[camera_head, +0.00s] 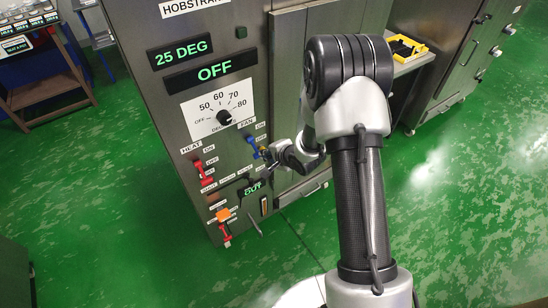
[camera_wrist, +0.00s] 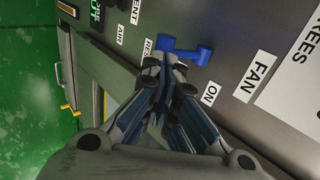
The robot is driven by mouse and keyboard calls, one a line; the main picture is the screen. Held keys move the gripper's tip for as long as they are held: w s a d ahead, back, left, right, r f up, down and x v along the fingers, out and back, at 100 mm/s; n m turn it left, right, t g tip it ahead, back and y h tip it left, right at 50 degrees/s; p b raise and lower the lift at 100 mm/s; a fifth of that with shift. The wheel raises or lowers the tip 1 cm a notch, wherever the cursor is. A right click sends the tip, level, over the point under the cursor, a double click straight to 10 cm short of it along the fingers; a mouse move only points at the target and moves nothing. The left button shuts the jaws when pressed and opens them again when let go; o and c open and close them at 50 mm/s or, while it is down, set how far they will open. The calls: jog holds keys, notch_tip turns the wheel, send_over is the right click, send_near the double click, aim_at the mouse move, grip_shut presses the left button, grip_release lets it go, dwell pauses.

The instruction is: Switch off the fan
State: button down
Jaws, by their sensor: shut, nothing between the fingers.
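The fan switch is a blue lever (camera_head: 250,141) on the steel control panel, below the FAN label (camera_head: 246,124). In the wrist view the blue lever (camera_wrist: 190,51) lies just past my fingertips, between the ON label (camera_wrist: 211,94) and a partly hidden label. My gripper (camera_head: 266,155) is shut and empty, close to the panel just below and right of the lever. In the wrist view its fingertips (camera_wrist: 165,66) overlap the lever's lower left part. I cannot tell whether they touch it.
A red HEAT switch (camera_head: 199,168) sits to the left, with a temperature dial (camera_head: 223,117) above. The displays read 25 DEG (camera_head: 180,51), OFF (camera_head: 213,71) and OUT (camera_head: 253,188). An orange part (camera_head: 222,214) is lower down. A yellow tray (camera_head: 408,47) stands right.

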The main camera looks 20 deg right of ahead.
jog(key=shift+w+a+f, duration=0.1)
jog(key=shift+w+f, duration=0.2)
jog(key=shift+w, duration=0.05)
jog(key=shift+w+a+f+p, duration=0.15)
jog(key=shift+f+p, duration=0.3)
jog(key=shift+f, duration=0.6)
